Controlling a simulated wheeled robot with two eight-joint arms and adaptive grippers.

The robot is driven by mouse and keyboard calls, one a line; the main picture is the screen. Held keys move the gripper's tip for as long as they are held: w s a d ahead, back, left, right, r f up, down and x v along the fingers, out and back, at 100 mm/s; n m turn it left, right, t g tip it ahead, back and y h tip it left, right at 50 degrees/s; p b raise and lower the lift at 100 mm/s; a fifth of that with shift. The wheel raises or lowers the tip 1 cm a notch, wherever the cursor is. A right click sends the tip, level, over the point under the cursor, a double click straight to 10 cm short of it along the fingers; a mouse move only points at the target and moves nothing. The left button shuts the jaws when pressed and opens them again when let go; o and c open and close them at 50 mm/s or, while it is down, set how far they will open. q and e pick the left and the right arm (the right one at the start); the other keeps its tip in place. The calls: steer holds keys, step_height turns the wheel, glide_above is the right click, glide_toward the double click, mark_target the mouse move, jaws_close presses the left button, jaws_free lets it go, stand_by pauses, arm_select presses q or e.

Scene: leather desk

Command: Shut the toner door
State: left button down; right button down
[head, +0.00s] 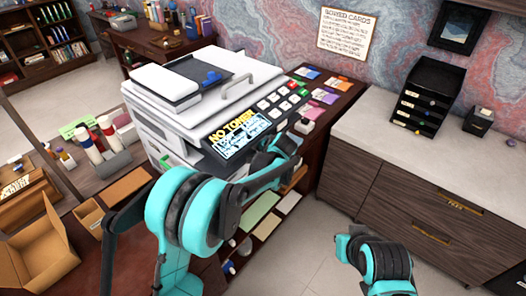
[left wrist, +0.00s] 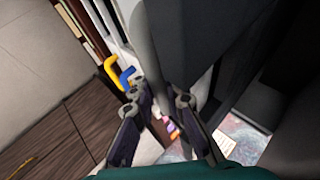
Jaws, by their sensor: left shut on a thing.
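The white and grey printer (head: 190,115) stands on the dark desk, its display (head: 238,137) reading "NO TONER". My left gripper (head: 287,147) is at the printer's front right, just below the control panel, partly hidden by my own arm. In the left wrist view, the two fingers of my left gripper (left wrist: 165,98) are on either side of a grey panel (left wrist: 168,50), which looks like the toner door. They are shut on it. The door's hinge and how far it stands open are hidden. My right gripper does not show; only a right arm link is in view.
A low cabinet with a light top (head: 410,150) stands at the right, with a black tray stack (head: 428,95) on it. Bare floor (head: 310,245) lies between. An open cardboard box (head: 40,250) and bottles (head: 97,135) are at the left.

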arm_select(q)
steer(key=shift+w+d+r, duration=0.1)
steer(key=shift+w+r, duration=0.05)
steer(key=shift+r, duration=0.05)
steer(key=c, duration=1.8)
jaws_free()
steer(key=shift+s, duration=0.2)
steer(key=v, duration=1.2)
steer(key=shift+s, duration=0.1)
